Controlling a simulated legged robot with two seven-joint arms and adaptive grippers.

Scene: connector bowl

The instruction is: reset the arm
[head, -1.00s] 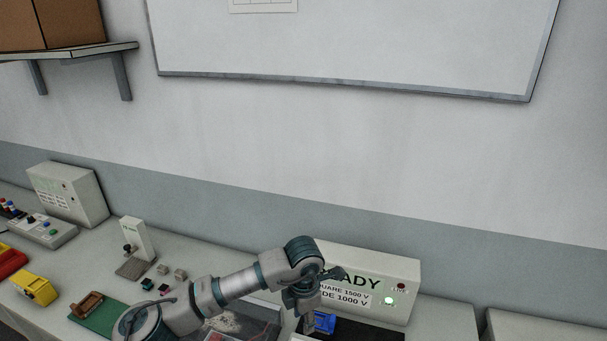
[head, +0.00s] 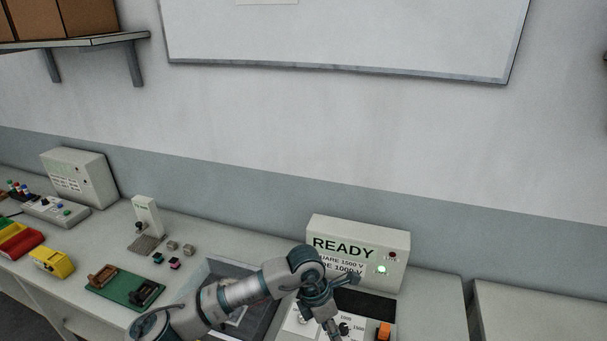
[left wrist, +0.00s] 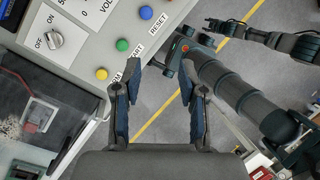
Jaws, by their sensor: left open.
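My left arm (head: 235,295) reaches in from the left in the head view. Its gripper (head: 338,332) hangs in front of the READY tester (head: 357,251), over the sloped control panel (head: 310,328), partly cut off by the bottom edge. In the left wrist view the two fingers of this gripper (left wrist: 160,115) are spread apart with nothing between them. Beside them is the panel with a yellow button (left wrist: 101,73), a green button (left wrist: 122,45) and a blue button (left wrist: 145,13). A dark gripper (left wrist: 212,26), apparently my right one, is at the upper right; its jaw opening is unclear.
A clear-walled bin (head: 262,322) lies under my left arm. A green board (head: 125,289), a yellow bin (head: 50,262) and a red bin (head: 20,244) stand to the left. An orange switch (head: 383,331) is right of the gripper. Floor shows beyond the panel edge.

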